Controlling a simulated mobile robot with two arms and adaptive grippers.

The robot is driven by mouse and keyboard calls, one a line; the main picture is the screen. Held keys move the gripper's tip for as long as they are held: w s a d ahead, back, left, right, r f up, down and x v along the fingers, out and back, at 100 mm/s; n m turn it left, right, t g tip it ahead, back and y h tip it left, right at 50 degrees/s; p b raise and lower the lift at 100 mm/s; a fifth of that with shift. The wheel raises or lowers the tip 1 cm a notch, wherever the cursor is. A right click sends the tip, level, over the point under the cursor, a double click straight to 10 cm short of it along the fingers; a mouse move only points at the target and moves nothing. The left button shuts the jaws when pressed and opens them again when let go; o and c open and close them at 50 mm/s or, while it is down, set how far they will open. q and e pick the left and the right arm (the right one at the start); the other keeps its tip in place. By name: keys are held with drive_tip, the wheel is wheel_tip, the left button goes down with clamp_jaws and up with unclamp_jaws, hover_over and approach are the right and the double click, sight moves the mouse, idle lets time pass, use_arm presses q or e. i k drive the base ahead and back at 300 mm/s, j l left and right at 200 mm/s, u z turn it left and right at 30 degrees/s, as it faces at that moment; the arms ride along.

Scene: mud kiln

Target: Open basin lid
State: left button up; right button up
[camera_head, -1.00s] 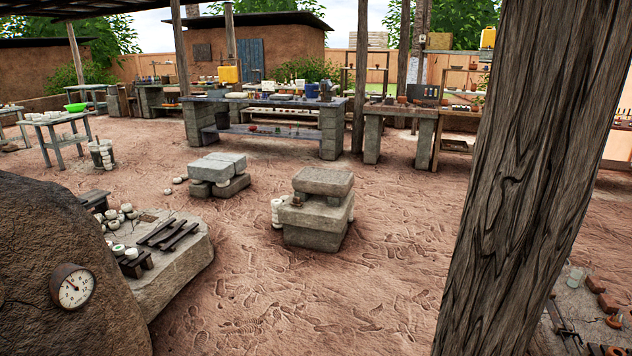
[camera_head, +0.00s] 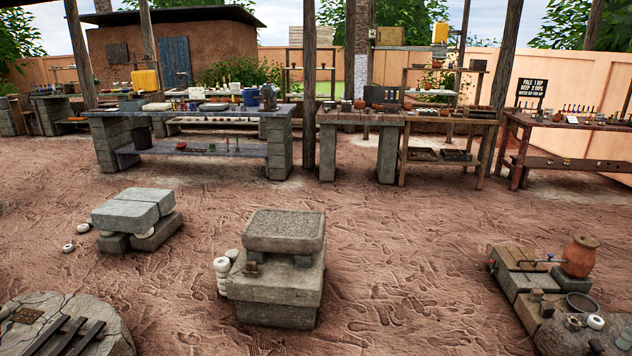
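No basin with a lid can be made out clearly in the head view. A round clay pot (camera_head: 579,256) with a flat top stands on stone blocks at the right. A shallow dark bowl (camera_head: 581,303) lies in front of it. Several small vessels stand on the far workbenches, too small to tell apart. Neither of my grippers is in view.
A stacked stone block (camera_head: 282,285) stands in the middle, with a lower stone stack (camera_head: 130,222) to its left. A long stone-legged workbench (camera_head: 278,148) and a wooden table (camera_head: 508,160) stand farther back. The sandy floor between them is open.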

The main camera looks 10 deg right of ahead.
sight(515, 258)
drive_tip(key=i+l+z, duration=0.45)
drive_tip(key=i+z, duration=0.5)
drive_tip(key=i, duration=0.15)
drive_tip(key=i+z, duration=0.45)
drive_tip(key=i, duration=0.15)
drive_tip(key=i+j+z, duration=0.35)
drive_tip(key=i+z, duration=0.15)
drive_tip(key=i+u, duration=0.1)
drive_tip(key=i, duration=0.35)
drive_tip(key=i+l+u, duration=0.1)
drive_tip(key=i, duration=0.35)
drive_tip(key=i+l+u, duration=0.15)
drive_tip(key=i, duration=0.3)
drive_tip(key=i+l+u, duration=0.1)
drive_tip(key=i, duration=0.35)
drive_tip(key=i+l+u, duration=0.1)
drive_tip(key=i, duration=0.35)
drive_tip(key=l, duration=0.1)
